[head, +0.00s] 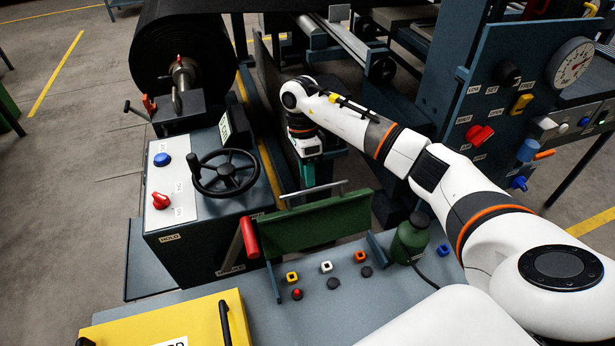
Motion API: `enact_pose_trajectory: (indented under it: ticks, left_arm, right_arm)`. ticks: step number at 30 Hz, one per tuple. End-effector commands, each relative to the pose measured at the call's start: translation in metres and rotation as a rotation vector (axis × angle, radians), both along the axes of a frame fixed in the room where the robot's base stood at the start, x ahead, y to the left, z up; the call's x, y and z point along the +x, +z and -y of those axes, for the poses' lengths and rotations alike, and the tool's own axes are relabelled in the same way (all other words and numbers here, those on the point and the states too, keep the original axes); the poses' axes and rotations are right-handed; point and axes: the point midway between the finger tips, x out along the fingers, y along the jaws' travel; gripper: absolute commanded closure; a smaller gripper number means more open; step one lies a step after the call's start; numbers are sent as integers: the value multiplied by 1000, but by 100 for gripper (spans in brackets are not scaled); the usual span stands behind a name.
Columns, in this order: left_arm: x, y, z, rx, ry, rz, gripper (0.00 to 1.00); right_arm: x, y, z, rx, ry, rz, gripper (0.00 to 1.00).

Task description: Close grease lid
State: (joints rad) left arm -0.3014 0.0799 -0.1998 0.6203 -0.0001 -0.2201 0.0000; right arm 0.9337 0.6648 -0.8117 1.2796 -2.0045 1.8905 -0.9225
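A green panel (318,222) with a metal bar handle (314,193) along its top edge stands raised at the far edge of the grey bench. It looks like the grease lid standing open, though no label on it is readable. My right arm reaches in from the right, and my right gripper (308,176) points down just beyond the panel's top edge, close to the bar. Whether it touches the bar cannot be told. Its fingertips are small and partly hidden, so their opening does not show. My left gripper is out of view.
Several small coloured buttons and knobs (326,267) sit on the bench (360,310) before the panel. A green bottle (411,240) stands to its right, a red-handled lever (249,238) to its left. A handwheel (226,174) and a yellow cover (165,322) lie further left.

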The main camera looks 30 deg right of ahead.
Motion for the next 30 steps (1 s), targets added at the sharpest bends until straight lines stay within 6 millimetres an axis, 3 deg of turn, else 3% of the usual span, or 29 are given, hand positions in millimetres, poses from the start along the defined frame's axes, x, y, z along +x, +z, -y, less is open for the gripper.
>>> enact_pose_trajectory:
  ticks: [7, 17, 23, 30]
  left_arm:
    - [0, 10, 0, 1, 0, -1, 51]
    - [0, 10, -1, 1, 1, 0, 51]
    - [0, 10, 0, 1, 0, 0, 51]
    - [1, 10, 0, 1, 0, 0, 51]
  right_arm:
    - [-6, -25, -2, 1, -1, -1, 68]
    - [-6, -29, -2, 2, 0, 1, 68]
    - [-6, -29, -2, 2, 0, 1, 100]
    - [-6, -29, -2, 1, -1, 2, 100]
